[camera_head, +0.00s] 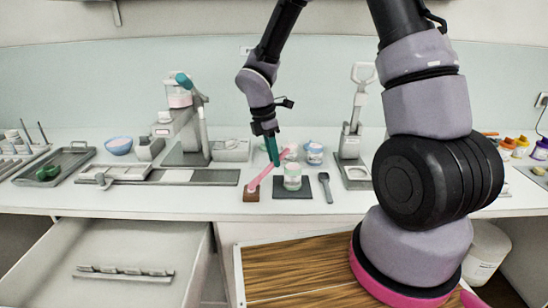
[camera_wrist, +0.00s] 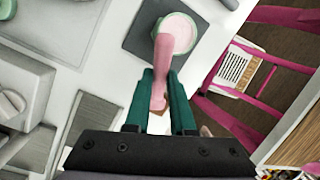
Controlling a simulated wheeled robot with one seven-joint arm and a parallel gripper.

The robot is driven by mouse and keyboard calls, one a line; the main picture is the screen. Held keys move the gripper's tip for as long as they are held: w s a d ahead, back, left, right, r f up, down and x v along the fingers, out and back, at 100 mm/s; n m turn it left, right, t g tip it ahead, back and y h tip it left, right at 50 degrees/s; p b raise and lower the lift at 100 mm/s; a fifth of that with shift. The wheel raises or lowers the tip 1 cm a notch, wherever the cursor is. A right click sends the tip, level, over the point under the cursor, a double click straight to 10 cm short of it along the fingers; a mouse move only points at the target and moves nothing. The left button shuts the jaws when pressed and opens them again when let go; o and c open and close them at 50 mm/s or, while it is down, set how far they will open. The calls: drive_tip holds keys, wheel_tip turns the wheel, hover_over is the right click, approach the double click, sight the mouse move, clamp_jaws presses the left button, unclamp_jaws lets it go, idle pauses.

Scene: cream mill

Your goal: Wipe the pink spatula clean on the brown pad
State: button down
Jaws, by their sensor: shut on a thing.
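The pink spatula (camera_head: 262,177) slants in the head view, its lower left end at the brown pad (camera_head: 250,196). I cannot tell whether it touches the pad. My gripper (camera_head: 274,162) has green fingers and is shut on the spatula. In the wrist view the spatula (camera_wrist: 160,72) runs between the fingers (camera_wrist: 161,78), and its far end overlaps the jar of pink cream (camera_wrist: 183,32) in the picture. The same glass jar (camera_head: 292,180) stands upright right of the spatula in the head view. The fingers hide part of the pad in the wrist view.
The jar stands on a dark square mat (camera_head: 311,203), with a grey spoon-like tool (camera_head: 326,188) at its right. A lidded blue-and-white jar (camera_head: 314,153) is behind. A lever press (camera_head: 357,130) stands to the right. An open drawer (camera_head: 110,255) is below left.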

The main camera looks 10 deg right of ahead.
drive_tip(key=shift+r, duration=2.9)
drive_tip(key=shift+f, duration=0.1)
